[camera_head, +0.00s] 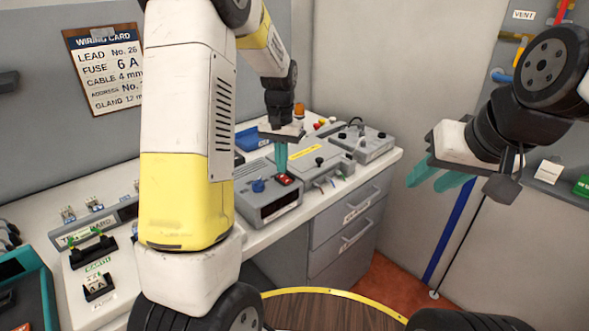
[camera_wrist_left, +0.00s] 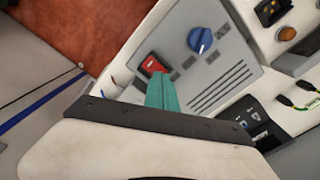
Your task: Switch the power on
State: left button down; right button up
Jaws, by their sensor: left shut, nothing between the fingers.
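A grey bench unit (camera_head: 257,204) with a dark front display stands near the front edge of the worktop. On its top are a blue knob (camera_head: 258,185) and a red rocker switch (camera_head: 288,179). The switch (camera_wrist_left: 153,65) and the knob (camera_wrist_left: 201,40) also show in the left wrist view. My left gripper (camera_head: 281,170) is shut and empty, pointing down at the switch. In the left wrist view its teal fingertips (camera_wrist_left: 157,80) are right beside the switch's edge; I cannot tell whether they touch. My right gripper (camera_head: 434,180) is open and empty, away to the right.
Other grey devices (camera_head: 358,143) stand behind and to the right on the worktop. Grey drawers (camera_head: 345,235) are below. Fuse and terminal parts (camera_head: 93,252) lie at the left. A wiring card (camera_head: 106,70) hangs on the wall. My left arm hides the middle of the bench.

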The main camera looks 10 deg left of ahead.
aim_at(282, 177)
pick_arm(q)
jog(key=shift+f, duration=0.95)
dwell(0.7)
jog(key=shift+r, duration=3.45)
jog(key=shift+r, duration=0.1)
jog(key=s+d+r+t+h, duration=0.1)
jog(key=s+r+t, duration=0.2)
jog(key=s, duration=0.9)
jog(key=s+d+r+n+t+h, duration=0.1)
jog(key=s+r+t, duration=0.2)
jog(key=s+r, duration=0.4)
jog(key=s, duration=0.5)
jog(key=shift+s, duration=0.15)
